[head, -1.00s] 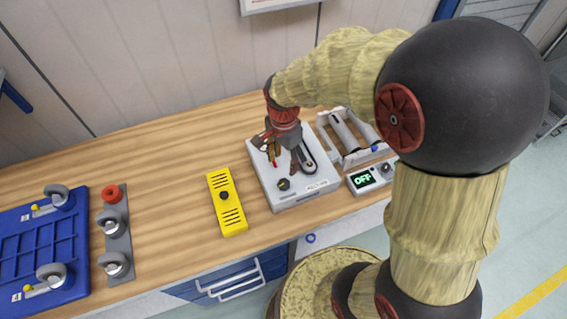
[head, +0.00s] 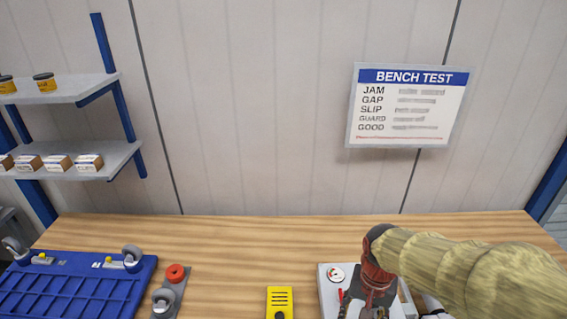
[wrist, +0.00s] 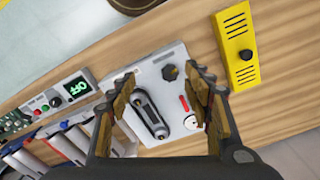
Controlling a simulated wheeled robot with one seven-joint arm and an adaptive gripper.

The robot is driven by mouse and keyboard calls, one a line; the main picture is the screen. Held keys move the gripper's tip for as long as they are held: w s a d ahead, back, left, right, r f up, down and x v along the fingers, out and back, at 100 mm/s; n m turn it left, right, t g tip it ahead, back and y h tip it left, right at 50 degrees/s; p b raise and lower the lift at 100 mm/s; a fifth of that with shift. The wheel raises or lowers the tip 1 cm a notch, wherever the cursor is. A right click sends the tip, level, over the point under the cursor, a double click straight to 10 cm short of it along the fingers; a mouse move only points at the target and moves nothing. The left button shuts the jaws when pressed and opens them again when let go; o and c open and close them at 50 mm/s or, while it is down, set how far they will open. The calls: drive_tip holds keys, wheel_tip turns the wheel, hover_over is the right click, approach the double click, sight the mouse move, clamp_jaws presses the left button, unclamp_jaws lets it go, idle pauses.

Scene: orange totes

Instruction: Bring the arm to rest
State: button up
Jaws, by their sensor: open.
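My arm (head: 475,270) reaches in from the right in the head view, with its wrist over the white test box (head: 330,304). In the wrist view my gripper (wrist: 166,85) is open, its two fingers apart above the same white box (wrist: 150,75). Nothing shows between the fingers except the box's top, with a belt loop, a dark knob and a red lever below. The fingertips are cut off at the bottom of the head view. Whether they touch the box is hard to tell.
A yellow slotted box (head: 279,300) stands left of the white box. A wall sign (head: 410,105) hangs behind.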

drive_tip(key=s+r+n+t+b, duration=0.4)
drive_tip(key=s+r+t+b, duration=0.1)
drive_tip(key=s+r, duration=0.3)
drive_tip(key=shift+s+r+n+t+b, duration=0.2)
drive_tip(key=shift+r+n+t+b, duration=0.1)
drive_tip(key=shift+b, duration=0.55)
drive_tip(key=o, duration=0.3)
